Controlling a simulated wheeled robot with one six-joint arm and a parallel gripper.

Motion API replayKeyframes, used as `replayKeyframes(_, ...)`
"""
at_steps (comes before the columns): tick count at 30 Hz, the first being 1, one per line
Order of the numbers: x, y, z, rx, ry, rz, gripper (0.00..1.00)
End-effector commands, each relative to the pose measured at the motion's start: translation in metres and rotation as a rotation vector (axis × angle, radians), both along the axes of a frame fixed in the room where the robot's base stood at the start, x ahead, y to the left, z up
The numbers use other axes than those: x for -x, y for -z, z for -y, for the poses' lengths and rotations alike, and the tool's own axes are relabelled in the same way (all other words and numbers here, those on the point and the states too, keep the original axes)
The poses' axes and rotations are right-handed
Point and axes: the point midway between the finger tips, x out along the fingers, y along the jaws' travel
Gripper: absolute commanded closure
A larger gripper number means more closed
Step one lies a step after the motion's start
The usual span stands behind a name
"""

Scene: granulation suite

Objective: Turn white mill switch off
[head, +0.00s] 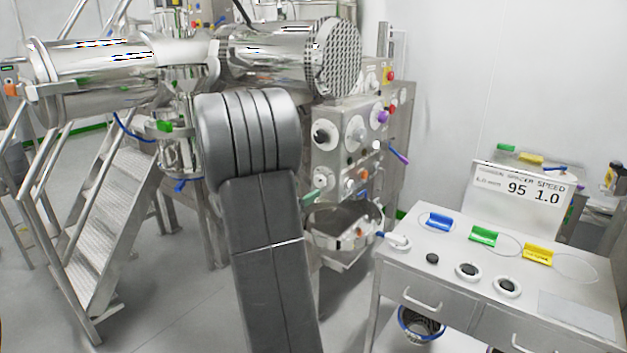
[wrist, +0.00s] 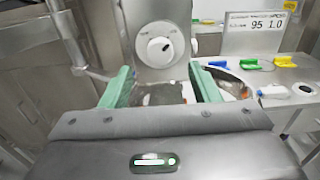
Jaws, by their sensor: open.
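A white round switch (wrist: 158,46) with a dark mark at its upper right sits on a metal panel, straight ahead in the wrist view. My gripper (wrist: 162,85) has its two green fingers spread wide, with nothing held between them. The fingers appear below and to either side of the switch, apart from it. In the head view a control panel (head: 340,157) carries several knobs, including a pale one (head: 354,128) and a black one (head: 323,135). I cannot tell which of these is the switch in the wrist view. My arm hides most of the gripper there.
A metal bowl (head: 335,243) hangs below the panel. A work table (head: 415,262) with blue, green and yellow tagged items and a sign (head: 522,196) stands at the right. Metal stairs (head: 117,218) stand at the left. Some floor is clear.

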Motion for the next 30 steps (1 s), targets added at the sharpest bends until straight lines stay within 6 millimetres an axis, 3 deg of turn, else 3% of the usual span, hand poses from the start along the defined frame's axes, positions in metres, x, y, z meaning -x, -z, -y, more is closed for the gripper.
replayKeyframes(3, -0.02, -0.002, 0.015, 0.001, 0.003, -0.002, 0.44)
replayKeyframes(9, -0.041, -0.001, 0.03, 0.0, 0.0, -0.001, 0.44)
replayKeyframes(21, -0.048, 0.0, 0.035, 0.001, -0.002, -0.001, 0.44)
replayKeyframes(22, -0.048, 0.0, 0.035, 0.001, -0.002, -0.001, 0.46)
replayKeyframes(28, -0.048, 0.0, 0.035, 0.002, -0.002, -0.001, 0.85)
replayKeyframes(30, -0.048, 0.0, 0.034, 0.002, -0.002, -0.001, 0.89)
